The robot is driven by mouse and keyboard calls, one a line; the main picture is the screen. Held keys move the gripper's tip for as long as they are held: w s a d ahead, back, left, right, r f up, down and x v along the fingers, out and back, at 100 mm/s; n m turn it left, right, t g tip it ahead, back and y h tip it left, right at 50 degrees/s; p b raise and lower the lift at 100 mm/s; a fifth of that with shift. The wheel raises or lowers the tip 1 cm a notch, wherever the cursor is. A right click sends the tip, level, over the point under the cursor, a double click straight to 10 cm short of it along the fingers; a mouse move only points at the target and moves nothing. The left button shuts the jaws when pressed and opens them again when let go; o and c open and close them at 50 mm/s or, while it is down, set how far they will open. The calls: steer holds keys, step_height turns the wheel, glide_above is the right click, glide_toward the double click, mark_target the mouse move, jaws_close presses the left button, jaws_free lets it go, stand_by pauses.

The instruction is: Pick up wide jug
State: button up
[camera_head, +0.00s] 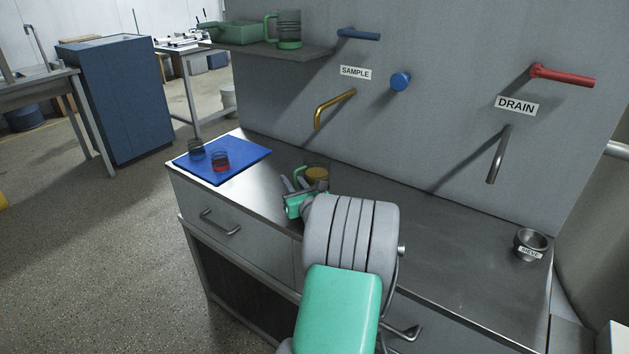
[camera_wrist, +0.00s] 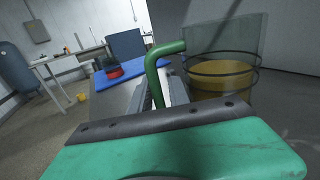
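A wide clear jug with amber contents and a green handle stands on the grey counter, partly hidden behind my gripper in the head view (camera_head: 317,173). In the wrist view the jug (camera_wrist: 225,75) fills the upper right, and its green handle (camera_wrist: 158,62) curves down to my fingers. My gripper (camera_head: 295,182) is at the handle side of the jug; in the wrist view the fingers (camera_wrist: 160,98) lie around the handle's lower part. Whether they press on it cannot be told. Another clear jug with a green handle and base (camera_head: 289,30) stands on the wall shelf.
A blue mat (camera_head: 245,157) at the counter's left end holds two small clear containers, one with red (camera_head: 220,160). A metal cup (camera_head: 530,244) stands at the right. Brass (camera_head: 335,108) and grey (camera_head: 498,155) spouts project above the counter. The counter's middle right is clear.

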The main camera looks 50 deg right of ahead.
jaws_close()
stand_by(1.4)
